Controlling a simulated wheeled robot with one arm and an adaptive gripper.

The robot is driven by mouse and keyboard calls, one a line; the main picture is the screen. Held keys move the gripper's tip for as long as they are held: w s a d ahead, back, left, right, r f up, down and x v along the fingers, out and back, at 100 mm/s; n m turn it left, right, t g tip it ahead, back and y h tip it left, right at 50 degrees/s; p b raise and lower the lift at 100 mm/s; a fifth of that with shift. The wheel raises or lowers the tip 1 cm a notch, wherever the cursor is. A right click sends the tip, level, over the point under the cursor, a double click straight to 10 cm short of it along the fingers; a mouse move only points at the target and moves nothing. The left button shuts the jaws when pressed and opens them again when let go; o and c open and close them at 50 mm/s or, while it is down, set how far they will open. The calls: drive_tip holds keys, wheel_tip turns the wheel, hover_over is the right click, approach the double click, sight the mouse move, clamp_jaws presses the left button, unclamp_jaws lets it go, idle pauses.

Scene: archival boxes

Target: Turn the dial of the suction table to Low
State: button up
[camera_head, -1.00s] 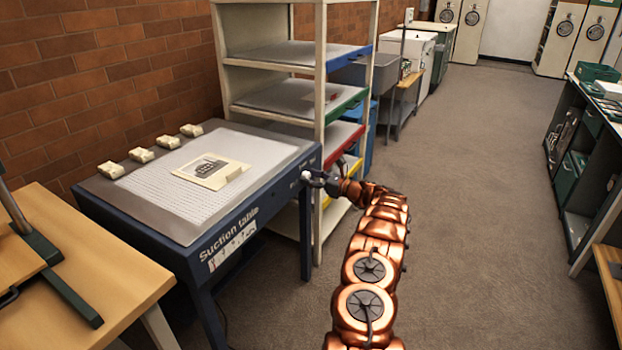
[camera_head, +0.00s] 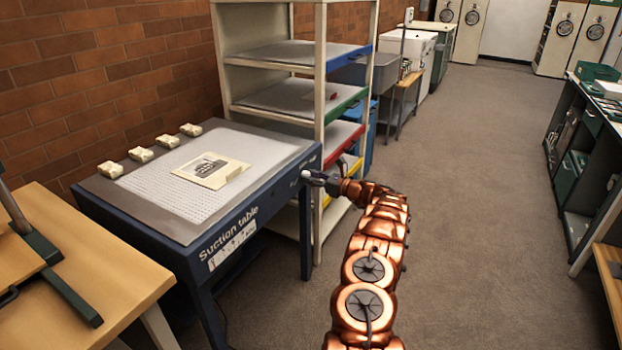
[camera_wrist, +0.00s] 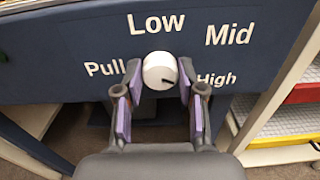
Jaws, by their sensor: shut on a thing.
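The suction table (camera_head: 75,195) stands at the left, with a dark blue front panel. Its white round dial (camera_wrist: 159,70) sits on that panel in the wrist view, among the words Pull, Low, Mid and High. A short dark mark on the dial's lower right points towards High. My gripper (camera_wrist: 159,78) has one purple-padded finger on each side of the dial and is shut on it.
A paper sheet (camera_head: 211,170) and several small cream weights (camera_head: 110,170) lie on the table top. A shelf rack (camera_head: 320,100) with coloured trays stands close behind my gripper. A wooden table (camera_head: 90,250) is at the near left. The floor to the right is clear.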

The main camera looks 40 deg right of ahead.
drive_tip(key=shift+f, duration=0.1)
drive_tip(key=n+b, duration=1.5)
drive_tip(key=b, duration=0.1)
drive_tip(key=n+b, duration=0.8)
drive_tip(key=shift+a+f+n+b, duration=0.2)
drive_tip(key=shift+f+n+b, duration=0.05)
drive_tip(key=shift+n+b, duration=0.05)
drive_tip(key=o, duration=1.1)
drive_tip(key=shift+r, duration=0.1)
drive_tip(key=shift+o, duration=0.2)
